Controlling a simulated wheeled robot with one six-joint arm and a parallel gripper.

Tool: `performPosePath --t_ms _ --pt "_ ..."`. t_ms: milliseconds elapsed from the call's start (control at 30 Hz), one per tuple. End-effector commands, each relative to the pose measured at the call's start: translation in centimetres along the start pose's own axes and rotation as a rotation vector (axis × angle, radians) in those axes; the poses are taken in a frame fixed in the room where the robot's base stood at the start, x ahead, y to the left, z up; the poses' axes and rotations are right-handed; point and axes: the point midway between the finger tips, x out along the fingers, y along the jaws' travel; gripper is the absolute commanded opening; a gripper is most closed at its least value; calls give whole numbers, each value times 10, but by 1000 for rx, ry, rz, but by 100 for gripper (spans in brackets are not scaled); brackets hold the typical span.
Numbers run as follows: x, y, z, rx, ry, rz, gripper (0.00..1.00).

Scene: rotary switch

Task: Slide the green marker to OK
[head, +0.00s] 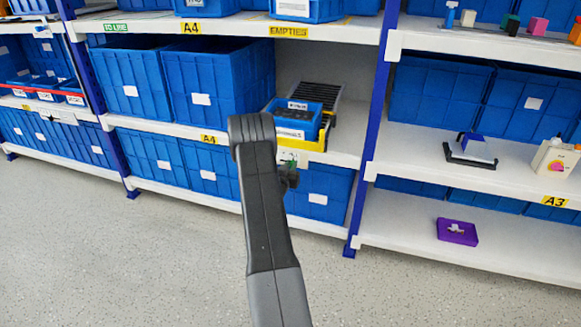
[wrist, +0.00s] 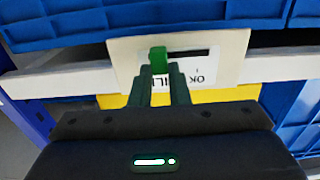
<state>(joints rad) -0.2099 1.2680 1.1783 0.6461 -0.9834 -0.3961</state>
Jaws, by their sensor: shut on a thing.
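A pale label plate (wrist: 226,65) is on the shelf front in the wrist view, its lettering upside down. It has a dark horizontal slot (wrist: 192,53). The word OK (wrist: 198,79) is under the right part of the slot. More letters, partly hidden, are behind my fingers. The green marker (wrist: 158,58) is at the left part of the slot, away from OK. My gripper (wrist: 161,72) is shut on the marker, one finger each side.
A yellow tray (head: 312,143) with a small blue bin (head: 296,118) stands on the shelf above the plate. Large blue crates (head: 205,85) fill the shelves left of it. A blue upright post (head: 369,140) stands to the right. The floor (head: 130,260) in front is clear.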

Motion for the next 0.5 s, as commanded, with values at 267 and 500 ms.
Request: performPosePath --t_ms 267,500 --pt "0 -44 1 1 2 -3 0" --pt "0 -50 0 0 1 -3 0"
